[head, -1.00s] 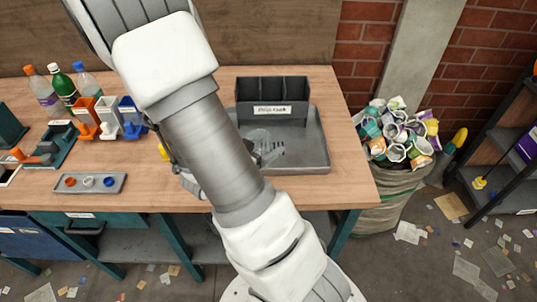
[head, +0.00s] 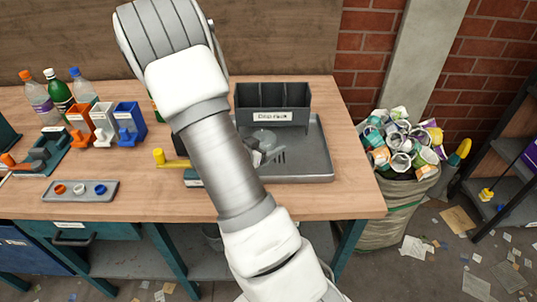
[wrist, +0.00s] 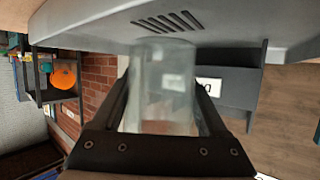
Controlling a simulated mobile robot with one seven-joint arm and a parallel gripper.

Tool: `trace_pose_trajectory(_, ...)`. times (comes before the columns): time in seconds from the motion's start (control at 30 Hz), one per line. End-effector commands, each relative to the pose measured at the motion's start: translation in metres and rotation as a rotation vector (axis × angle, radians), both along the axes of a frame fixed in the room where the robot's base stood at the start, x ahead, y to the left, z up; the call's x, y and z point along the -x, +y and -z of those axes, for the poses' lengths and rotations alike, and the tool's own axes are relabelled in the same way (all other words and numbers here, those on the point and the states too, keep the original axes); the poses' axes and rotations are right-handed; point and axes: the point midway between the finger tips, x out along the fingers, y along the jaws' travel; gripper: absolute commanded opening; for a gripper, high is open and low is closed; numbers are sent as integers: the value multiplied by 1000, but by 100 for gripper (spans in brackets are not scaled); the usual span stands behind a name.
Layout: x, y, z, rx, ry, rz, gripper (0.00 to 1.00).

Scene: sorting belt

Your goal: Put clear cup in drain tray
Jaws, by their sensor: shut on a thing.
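The clear cup (wrist: 165,85) is between the two dark fingers of my gripper (wrist: 165,105) in the wrist view. My gripper is shut on it. In the head view the cup (head: 264,137) shows as a faint see-through shape just beyond my gripper (head: 266,153), over the grey drain tray (head: 312,165). The tray (wrist: 95,25) fills the top of the wrist view, with its drain slots close to the cup's end. I cannot tell whether the cup touches the tray. My arm hides the tray's left part in the head view.
A dark rack (head: 272,105) labelled "Drip rack" stands at the tray's back. Orange, white and blue holders (head: 103,125) and several bottles (head: 60,92) stand at left. A yellow-knobbed thing (head: 160,157) is left of my arm. The tray's right side is clear.

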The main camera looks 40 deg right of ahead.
Motion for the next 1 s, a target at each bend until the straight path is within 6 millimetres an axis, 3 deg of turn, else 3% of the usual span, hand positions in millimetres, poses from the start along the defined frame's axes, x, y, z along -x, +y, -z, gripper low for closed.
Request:
trace_pose_trajectory(0.17,1,0,30,0,4,-1,19)
trace_pose_trajectory(0.57,0,1,35,0,1,-1,19)
trace_pose_trajectory(0.6,0,1,34,0,1,0,82)
trace_pose_trajectory(0.7,0,1,34,0,1,0,100)
trace_pose_trajectory(1.0,0,1,31,0,0,0,100)
